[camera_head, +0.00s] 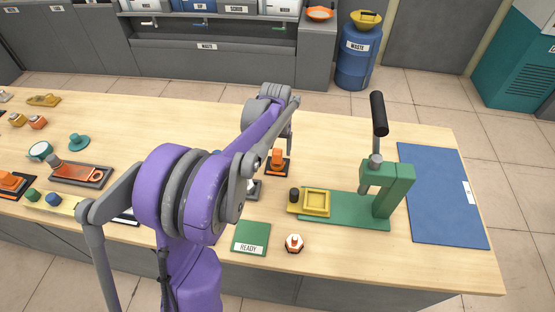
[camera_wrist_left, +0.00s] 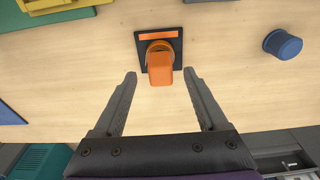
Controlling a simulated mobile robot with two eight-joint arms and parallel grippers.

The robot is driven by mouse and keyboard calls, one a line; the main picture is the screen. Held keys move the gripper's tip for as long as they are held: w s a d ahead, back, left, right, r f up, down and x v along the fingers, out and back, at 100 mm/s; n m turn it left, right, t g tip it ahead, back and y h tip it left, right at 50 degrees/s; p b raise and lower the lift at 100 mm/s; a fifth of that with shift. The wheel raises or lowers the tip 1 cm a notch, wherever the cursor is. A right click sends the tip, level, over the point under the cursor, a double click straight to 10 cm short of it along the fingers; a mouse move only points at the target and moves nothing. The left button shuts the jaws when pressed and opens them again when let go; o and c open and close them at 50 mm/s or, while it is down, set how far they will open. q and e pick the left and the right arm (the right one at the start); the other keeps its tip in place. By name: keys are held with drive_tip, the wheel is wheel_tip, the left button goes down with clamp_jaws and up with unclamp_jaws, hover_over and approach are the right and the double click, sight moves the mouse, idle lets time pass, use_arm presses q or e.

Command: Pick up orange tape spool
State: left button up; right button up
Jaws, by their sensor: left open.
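An orange piece (camera_wrist_left: 160,66) stands on a small black square plate with an orange label strip in the left wrist view. It also shows in the head view (camera_head: 277,156), just past my arm. It has a rounded part and a blocky part; I take it for the orange tape spool, though its shape is partly unclear. My left gripper (camera_wrist_left: 160,74) is open, its fingers pointing toward the piece, one to each side in the picture. No contact shows. In the head view my purple arm largely hides the gripper (camera_head: 289,138). My right gripper is not in view.
A green press (camera_head: 390,185) with a yellow tray (camera_head: 316,203) stands to the right. A blue cylinder (camera_wrist_left: 283,44) stands near the plate. A blue mat (camera_head: 445,195), a green READY card (camera_head: 251,237) and an orange-and-white piece (camera_head: 294,243) lie on the table.

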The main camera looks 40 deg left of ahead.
sight(277, 152)
use_arm(q)
drive_tip(key=f, duration=0.3)
drive_tip(key=shift+w+a+f, duration=0.15)
drive_tip(key=shift+w+a, duration=0.05)
drive_tip(key=shift+w, duration=0.1)
drive_tip(key=shift+c, duration=0.2)
clamp_jaws()
idle(1.0)
